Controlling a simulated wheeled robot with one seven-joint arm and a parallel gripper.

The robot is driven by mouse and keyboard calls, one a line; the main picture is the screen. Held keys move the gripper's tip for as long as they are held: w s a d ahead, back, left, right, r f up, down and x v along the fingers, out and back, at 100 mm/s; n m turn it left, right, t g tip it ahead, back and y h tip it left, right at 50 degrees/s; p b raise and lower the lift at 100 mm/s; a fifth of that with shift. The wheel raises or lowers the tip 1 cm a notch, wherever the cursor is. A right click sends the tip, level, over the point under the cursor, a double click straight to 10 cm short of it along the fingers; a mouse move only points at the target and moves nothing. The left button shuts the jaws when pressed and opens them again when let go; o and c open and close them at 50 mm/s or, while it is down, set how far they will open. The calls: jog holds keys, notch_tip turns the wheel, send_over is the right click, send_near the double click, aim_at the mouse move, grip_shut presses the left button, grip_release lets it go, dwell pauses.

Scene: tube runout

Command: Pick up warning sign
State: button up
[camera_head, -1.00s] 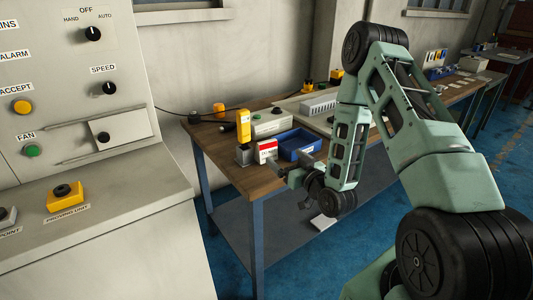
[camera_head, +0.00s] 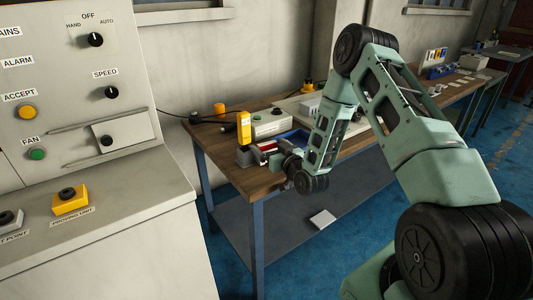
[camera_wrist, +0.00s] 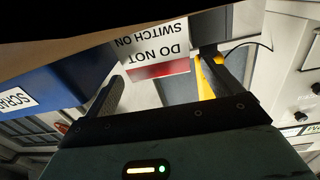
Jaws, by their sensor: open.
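The warning sign is a small white card with a red band, reading "DO NOT SWITCH ON" upside down in the wrist view (camera_wrist: 158,52). It stands near the left end of the wooden bench in the head view (camera_head: 268,147), where my gripper partly hides it. My gripper (camera_head: 272,158) is open at the sign's front side. In the wrist view the gripper's two fingers (camera_wrist: 162,72) lie on either side of the sign, apart from each other. I cannot tell whether either finger touches it.
A blue bin labelled "SCRAP" (camera_wrist: 45,85) is close beside one finger; it also shows in the head view (camera_head: 297,139). A yellow device on a grey base (camera_head: 244,130) stands just left of the sign. A grey-green control box (camera_head: 268,122) is behind. The control cabinet (camera_head: 150,215) is at left.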

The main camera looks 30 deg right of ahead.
jog(key=c, duration=1.1)
jog(key=shift+r, duration=0.2)
